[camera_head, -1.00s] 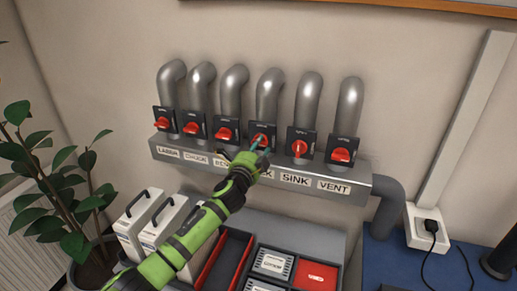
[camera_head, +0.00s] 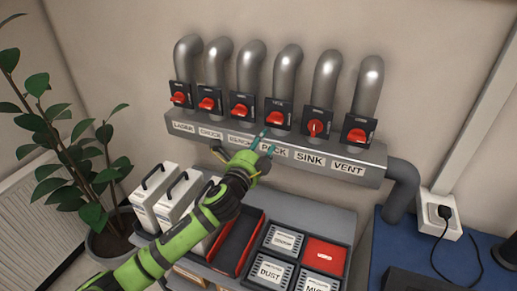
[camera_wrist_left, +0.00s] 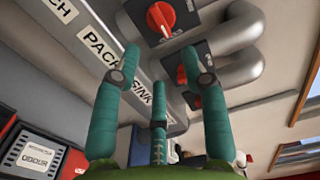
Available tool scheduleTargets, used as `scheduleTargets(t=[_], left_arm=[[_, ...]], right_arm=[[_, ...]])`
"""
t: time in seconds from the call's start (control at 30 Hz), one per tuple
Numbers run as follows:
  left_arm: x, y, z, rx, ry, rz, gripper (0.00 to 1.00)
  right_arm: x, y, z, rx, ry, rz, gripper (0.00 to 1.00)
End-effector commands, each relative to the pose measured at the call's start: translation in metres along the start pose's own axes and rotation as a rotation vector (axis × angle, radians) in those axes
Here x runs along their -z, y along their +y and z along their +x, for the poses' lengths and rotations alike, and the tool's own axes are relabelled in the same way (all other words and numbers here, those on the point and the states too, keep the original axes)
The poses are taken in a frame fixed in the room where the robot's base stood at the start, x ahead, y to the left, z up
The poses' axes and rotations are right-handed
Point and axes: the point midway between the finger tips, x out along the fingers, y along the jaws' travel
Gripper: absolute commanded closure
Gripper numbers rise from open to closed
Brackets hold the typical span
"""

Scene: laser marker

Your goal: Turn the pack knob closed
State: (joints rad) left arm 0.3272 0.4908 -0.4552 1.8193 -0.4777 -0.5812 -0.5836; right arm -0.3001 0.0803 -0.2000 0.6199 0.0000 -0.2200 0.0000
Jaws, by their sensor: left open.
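The pack knob (camera_head: 277,119) is a red rotary knob on a black plate, fourth from the left above the PACK label. Its red grip lies roughly crosswise, like most of the others; the sink knob (camera_head: 317,127) stands upright. My left gripper (camera_head: 264,142) is open and empty, with teal fingers in front of the label rail, just below the pack knob and apart from it. In the left wrist view the spread fingers (camera_wrist_left: 165,70) show below a red knob (camera_wrist_left: 160,17), likely the pack one. My right gripper is not in view.
Other red knobs sit along the label rail (camera_head: 225,137), with grey pipes (camera_head: 287,70) rising above. Below stand white binders (camera_head: 155,195), a red tray (camera_head: 240,245) and labelled boxes (camera_head: 282,240). A plant (camera_head: 65,160) is at left, a blue surface (camera_head: 400,250) at right.

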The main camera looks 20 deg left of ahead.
Motion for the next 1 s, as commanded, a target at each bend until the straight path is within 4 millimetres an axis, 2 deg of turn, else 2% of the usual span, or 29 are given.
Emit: scheduleTargets(t=[0.2, 0.73, 0.87, 0.97, 1.0], left_arm=[[-0.001, 0.0, -0.019, -0.001, -0.001, 0.001, 0.56], [0.0, 0.003, -0.023, -0.01, -0.005, -0.014, 0.56], [0.001, 0.036, -0.045, -0.11, -0.055, -0.166, 0.56], [0.002, 0.082, -0.086, -0.267, -0.151, -0.393, 0.56], [0.003, 0.103, -0.107, -0.341, -0.202, -0.494, 0.56]], right_arm=[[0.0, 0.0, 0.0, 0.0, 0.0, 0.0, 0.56], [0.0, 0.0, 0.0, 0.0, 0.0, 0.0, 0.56], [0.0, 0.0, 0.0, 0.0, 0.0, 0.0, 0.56], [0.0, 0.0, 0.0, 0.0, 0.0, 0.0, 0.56], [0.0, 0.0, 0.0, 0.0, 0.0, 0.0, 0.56]])
